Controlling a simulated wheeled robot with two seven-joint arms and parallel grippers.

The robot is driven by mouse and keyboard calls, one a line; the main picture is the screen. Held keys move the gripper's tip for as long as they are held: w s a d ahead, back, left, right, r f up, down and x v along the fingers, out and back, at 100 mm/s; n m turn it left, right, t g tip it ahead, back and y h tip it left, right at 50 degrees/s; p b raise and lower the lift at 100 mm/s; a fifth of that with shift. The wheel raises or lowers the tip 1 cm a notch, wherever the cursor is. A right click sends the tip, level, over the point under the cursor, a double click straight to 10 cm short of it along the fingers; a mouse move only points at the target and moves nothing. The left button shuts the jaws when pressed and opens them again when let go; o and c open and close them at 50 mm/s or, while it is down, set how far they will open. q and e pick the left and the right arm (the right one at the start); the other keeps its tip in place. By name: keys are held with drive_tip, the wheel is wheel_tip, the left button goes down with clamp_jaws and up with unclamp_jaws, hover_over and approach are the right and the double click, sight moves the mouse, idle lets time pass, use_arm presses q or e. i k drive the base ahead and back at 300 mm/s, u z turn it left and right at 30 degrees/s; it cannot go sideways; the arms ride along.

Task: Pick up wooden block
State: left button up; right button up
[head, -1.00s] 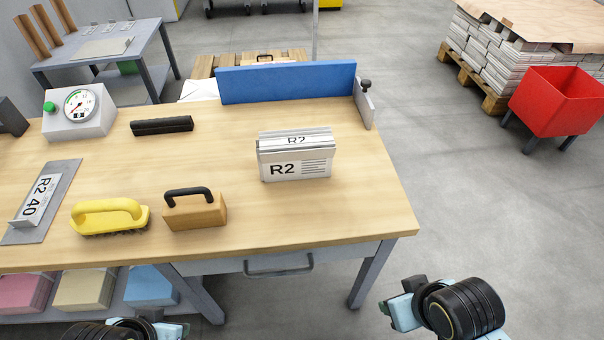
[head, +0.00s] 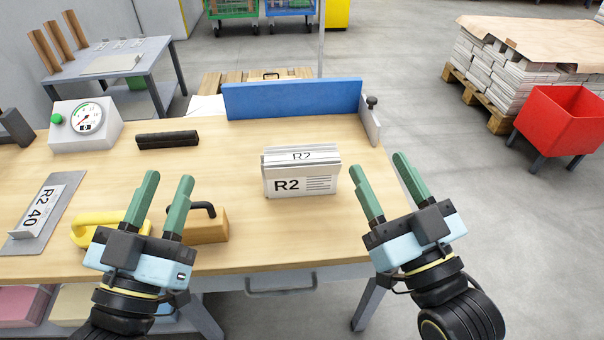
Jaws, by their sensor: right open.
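The wooden block (head: 212,228) with a black handle stands near the front edge of the wooden table, upright and partly hidden by my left gripper. My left gripper (head: 165,178) is above the table front, between the yellow brush and the block in the picture. Its two green fingers are apart with nothing between them. Whether it touches the block cannot be told. My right gripper (head: 382,175) is at the table's right edge, right of the newspaper stack, its fingers apart and empty.
The newspaper stack (head: 300,178) marked R2 stands mid-table. A yellow brush (head: 90,226) is left of the block. A blue panel (head: 290,98) lines the back. A black bar (head: 167,139), a gauge box (head: 85,125) and an R2 40 sign (head: 42,210) stand left.

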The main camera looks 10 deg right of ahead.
sight(205, 223)
drive_tip(key=z, duration=1.5)
drive_tip(key=k, duration=0.95)
drive_tip(key=u, duration=0.95)
drive_tip(key=i, duration=0.5)
